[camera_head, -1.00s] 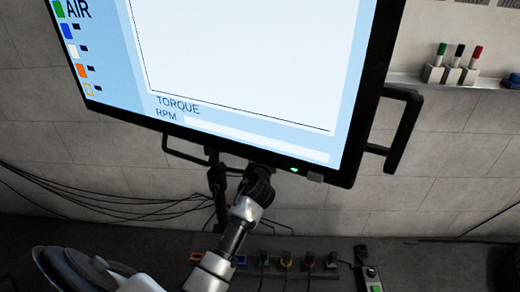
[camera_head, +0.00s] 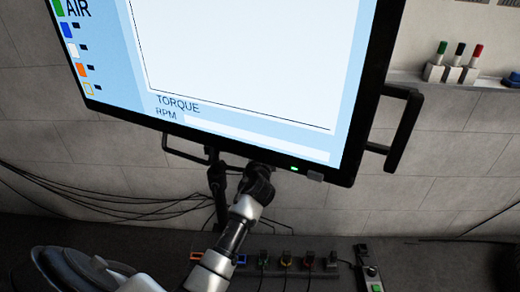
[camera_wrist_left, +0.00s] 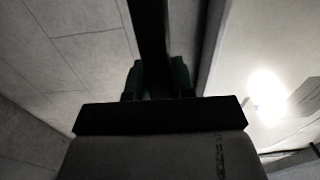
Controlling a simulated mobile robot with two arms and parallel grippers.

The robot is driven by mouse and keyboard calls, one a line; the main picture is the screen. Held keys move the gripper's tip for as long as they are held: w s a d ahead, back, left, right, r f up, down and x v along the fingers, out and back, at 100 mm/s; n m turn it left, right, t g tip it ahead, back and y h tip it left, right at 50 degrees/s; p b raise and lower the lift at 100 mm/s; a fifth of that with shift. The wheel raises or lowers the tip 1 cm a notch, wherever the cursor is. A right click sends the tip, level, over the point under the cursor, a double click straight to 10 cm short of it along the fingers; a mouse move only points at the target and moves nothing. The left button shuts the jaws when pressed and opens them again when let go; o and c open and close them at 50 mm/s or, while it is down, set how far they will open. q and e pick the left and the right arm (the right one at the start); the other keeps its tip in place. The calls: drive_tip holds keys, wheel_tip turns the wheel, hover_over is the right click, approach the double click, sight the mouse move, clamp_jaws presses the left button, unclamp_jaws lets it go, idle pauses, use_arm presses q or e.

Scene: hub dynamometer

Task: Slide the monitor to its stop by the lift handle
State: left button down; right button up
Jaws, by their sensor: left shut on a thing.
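The monitor (camera_head: 240,70) is a large tilted screen with a black frame, filling the top of the head view. It shows TORQUE and RPM labels, and a green light glows on its lower edge. A black bar handle (camera_head: 186,152) shows under its lower left edge. My left gripper (camera_head: 258,172) reaches up to the lower edge, its fingertips hidden behind the frame. In the left wrist view, the fingers (camera_wrist_left: 160,80) are shut on a dark bar (camera_wrist_left: 152,28), apparently the lift handle. Its join to the monitor is hidden. My right gripper is not in view.
Another black handle (camera_head: 405,130) stands out from the monitor's right side. A wall ledge (camera_head: 410,78) holds several markers at the right. Below are a dark bench (camera_head: 330,265) with plugs and cables, and a black stand (camera_head: 217,185). Loose cables hang at the left.

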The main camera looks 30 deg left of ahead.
use_arm(q)
wheel_tip(320, 180, down, 8)
drive_tip(key=b, duration=0.5)
drive_tip(key=shift+r, duration=0.15)
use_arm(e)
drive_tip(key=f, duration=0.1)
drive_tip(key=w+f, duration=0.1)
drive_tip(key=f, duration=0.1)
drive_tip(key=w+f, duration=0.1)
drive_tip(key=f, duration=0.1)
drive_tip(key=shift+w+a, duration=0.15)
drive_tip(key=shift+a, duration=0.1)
use_arm(q)
drive_tip(key=shift+s+d, duration=0.1)
drive_tip(key=c, duration=1)
unclamp_jaws()
drive_tip(key=shift+o, duration=0.2)
drive_tip(key=shift+r, duration=0.1)
drive_tip(key=v, duration=1)
drive_tip(key=shift+s, duration=0.3)
